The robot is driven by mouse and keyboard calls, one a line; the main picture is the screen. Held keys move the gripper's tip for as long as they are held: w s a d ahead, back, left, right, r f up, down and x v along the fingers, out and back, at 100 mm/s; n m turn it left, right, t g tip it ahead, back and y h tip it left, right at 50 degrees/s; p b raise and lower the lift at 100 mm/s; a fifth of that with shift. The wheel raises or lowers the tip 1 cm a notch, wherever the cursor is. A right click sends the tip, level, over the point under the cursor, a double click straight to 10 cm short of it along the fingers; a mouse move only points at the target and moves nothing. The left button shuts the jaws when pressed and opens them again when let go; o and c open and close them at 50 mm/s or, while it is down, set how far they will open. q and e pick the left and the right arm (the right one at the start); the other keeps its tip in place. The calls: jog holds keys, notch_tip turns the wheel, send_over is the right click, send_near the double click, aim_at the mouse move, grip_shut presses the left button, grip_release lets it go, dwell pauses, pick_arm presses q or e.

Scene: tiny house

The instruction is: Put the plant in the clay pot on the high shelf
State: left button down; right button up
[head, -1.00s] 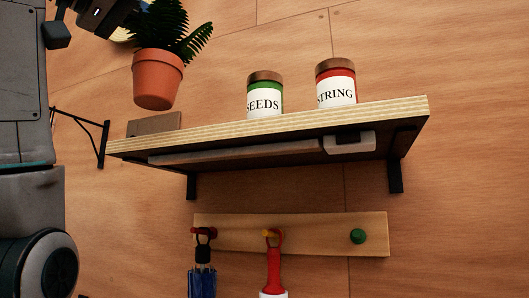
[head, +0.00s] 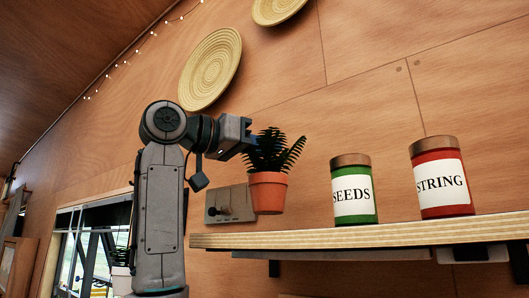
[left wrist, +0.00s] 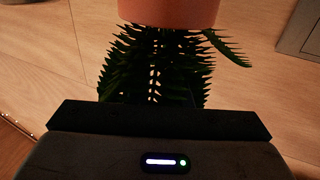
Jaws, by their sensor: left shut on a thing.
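The plant in the clay pot (head: 268,190) is a green fern in an orange pot, upright in the head view. My left gripper (head: 246,140) comes in from the left and is shut on it at the leaves, above the pot. The pot hangs over the left part of the high shelf (head: 310,240), with a visible gap below its base. In the left wrist view the pot (left wrist: 170,10) is at the top edge, with leaves running to my gripper; the fingertips are hidden there. My right gripper is not in view.
A green SEEDS jar (head: 353,190) and a red STRING jar (head: 441,180) stand on the shelf to the right. A grey wall plate with a knob (head: 228,204) is behind the pot. Round woven plates (head: 210,70) hang above. Shelf space left of the jars is clear.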

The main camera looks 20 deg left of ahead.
aim_at(264, 165)
pick_arm(q)
jog(key=shift+s+f+p, duration=0.1)
jog(key=shift+f+p, duration=0.3)
jog(key=shift+f, duration=0.05)
jog(key=shift+f+p, duration=0.55)
jog(key=shift+f, duration=0.85)
jog(key=c, duration=1.8)
grip_release()
jog(key=o, duration=0.4)
jog(key=shift+o, duration=0.4)
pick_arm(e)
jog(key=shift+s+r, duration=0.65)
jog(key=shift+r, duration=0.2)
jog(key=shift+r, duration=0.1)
